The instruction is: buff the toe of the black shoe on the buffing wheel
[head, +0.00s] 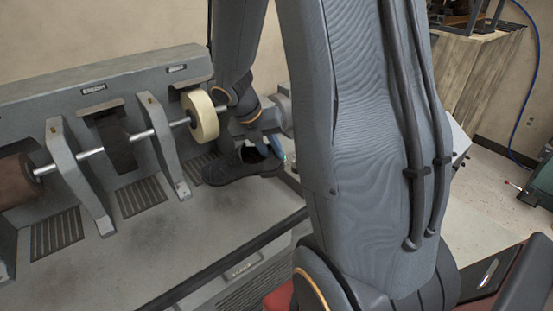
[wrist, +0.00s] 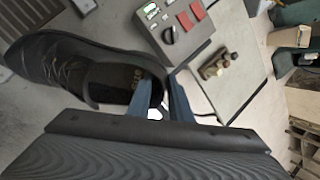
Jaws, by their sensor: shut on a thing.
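The black shoe (head: 238,168) is in the head view just below the cream buffing wheel (head: 203,116), its toe pointing left, apart from the wheel as far as I can tell. My arm hides part of the gripper in the head view.
The grey machine bench (head: 150,245) carries a long shaft (head: 90,153) with upright brackets (head: 75,175) and a brown drum (head: 18,180) at left. A control box (wrist: 172,25) with red switches shows in the wrist view. Bare bench lies in front of the shoe.

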